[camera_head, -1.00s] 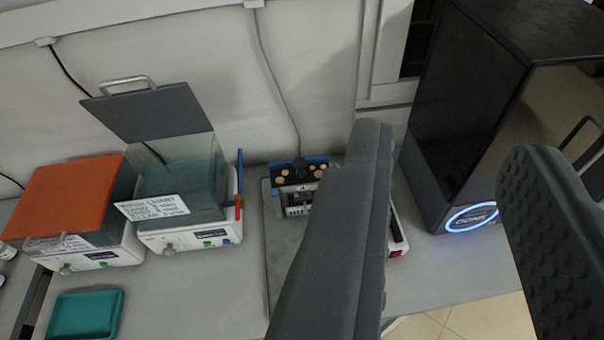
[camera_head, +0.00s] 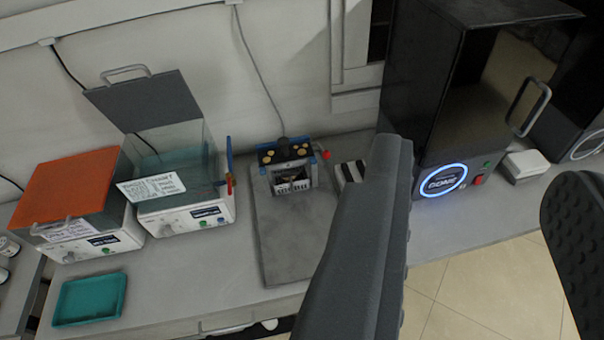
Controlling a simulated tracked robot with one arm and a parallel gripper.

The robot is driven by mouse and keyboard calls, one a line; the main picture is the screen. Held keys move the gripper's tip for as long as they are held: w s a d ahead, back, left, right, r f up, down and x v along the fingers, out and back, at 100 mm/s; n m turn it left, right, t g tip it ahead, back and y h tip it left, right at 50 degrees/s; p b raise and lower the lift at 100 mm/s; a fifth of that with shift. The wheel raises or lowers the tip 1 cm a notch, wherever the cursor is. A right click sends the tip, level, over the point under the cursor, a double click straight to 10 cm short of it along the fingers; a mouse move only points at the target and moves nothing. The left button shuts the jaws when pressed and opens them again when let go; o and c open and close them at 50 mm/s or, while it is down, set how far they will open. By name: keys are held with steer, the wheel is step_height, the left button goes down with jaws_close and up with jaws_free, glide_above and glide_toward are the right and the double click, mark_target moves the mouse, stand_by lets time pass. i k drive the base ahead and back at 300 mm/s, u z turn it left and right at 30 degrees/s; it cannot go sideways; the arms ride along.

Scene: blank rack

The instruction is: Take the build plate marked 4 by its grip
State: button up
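My gripper (camera_head: 482,168) is open and empty, its two dark grey fingers wide apart in the foreground. I cannot make out a build plate marked 4 or its grip in this view. A black cabinet (camera_head: 425,95) with a lit blue ring reading "DONE" stands behind the fingers at the right, with a dark panel and a handle (camera_head: 541,100) on it. Its inside is too dark to read. A small device with a blue frame and gold discs (camera_head: 285,153) stands on a grey board (camera_head: 290,240) left of the fingers. The left finger hides part of the bench.
Two white-based baths stand at the left, one with an orange lid (camera_head: 70,190), one with its grey lid (camera_head: 148,105) raised. A teal tray (camera_head: 90,299) lies before them. A white box (camera_head: 525,166) and another dark cabinet (camera_head: 580,130) are at right. Tiled floor shows below the bench.

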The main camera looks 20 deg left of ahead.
mark_target(286, 156)
steer(key=z, duration=0.35)
steer(key=k, duration=0.9)
steer(key=z, duration=0.3)
steer(key=i, duration=1.4)
steer(key=u, duration=0.85)
steer(key=i, duration=0.75)
steer(key=u, duration=0.3)
